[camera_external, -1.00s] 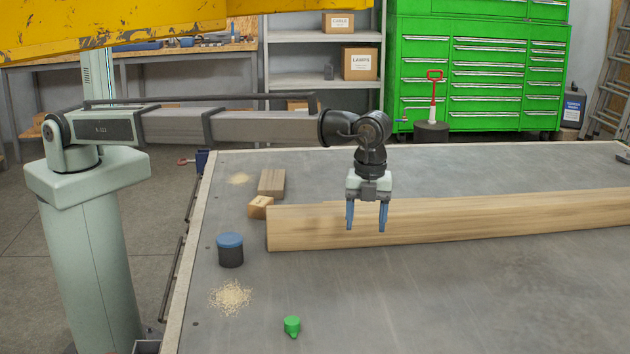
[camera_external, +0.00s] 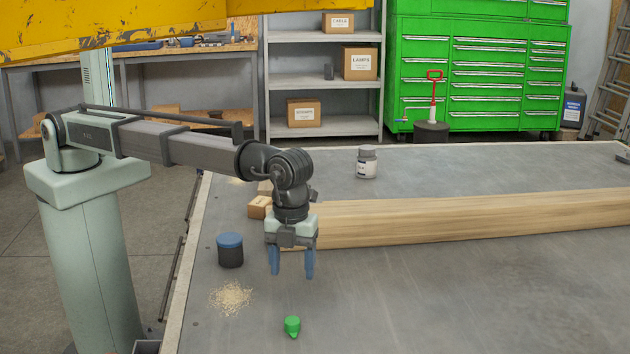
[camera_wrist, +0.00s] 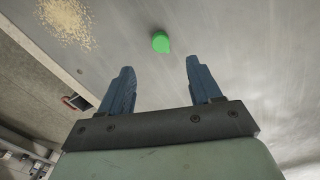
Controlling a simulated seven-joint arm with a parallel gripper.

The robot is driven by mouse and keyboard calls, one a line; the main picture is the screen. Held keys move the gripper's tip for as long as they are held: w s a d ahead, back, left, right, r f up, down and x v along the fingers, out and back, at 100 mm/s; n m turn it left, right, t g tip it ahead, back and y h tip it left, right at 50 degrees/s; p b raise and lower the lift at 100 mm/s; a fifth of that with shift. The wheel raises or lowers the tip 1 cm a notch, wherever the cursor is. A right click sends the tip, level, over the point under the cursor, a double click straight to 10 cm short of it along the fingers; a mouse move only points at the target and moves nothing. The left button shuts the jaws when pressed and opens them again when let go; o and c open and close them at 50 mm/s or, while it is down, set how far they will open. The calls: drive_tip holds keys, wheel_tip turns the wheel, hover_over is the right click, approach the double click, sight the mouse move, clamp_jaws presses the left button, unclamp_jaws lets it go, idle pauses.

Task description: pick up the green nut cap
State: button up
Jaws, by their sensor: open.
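The small green nut cap (camera_external: 292,326) lies on the grey table top near the front edge of the external view. In the wrist view the green nut cap (camera_wrist: 160,42) shows beyond the fingertips, between their lines. My gripper (camera_external: 292,276) points down with its two blue fingers apart and nothing between them. It hangs above the table, behind the cap in the external view and apart from it. In the wrist view my gripper (camera_wrist: 160,68) is also open and empty.
A dark jar with a blue lid (camera_external: 230,250) stands left of my gripper. A pile of pale shavings (camera_external: 231,298) lies left of the cap. A long wooden beam (camera_external: 440,220) crosses the table behind. A grey bottle (camera_external: 367,163) stands beyond it. The table right of the cap is clear.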

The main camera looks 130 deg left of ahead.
hover_over(293, 319)
drive_tip(key=f, duration=0.7)
drive_tip(key=shift+s+a, duration=0.15)
drive_tip(key=shift+a, duration=0.1)
drive_tip(key=shift+d+f, duration=0.15)
drive_tip(key=shift+f, duration=1.2)
drive_tip(key=shift+d+f, duration=0.1)
drive_tip(key=shift+f, duration=1.25)
drive_tip(key=shift+c, duration=0.3)
drive_tip(key=c, duration=1)
drive_tip(key=shift+r, duration=0.15)
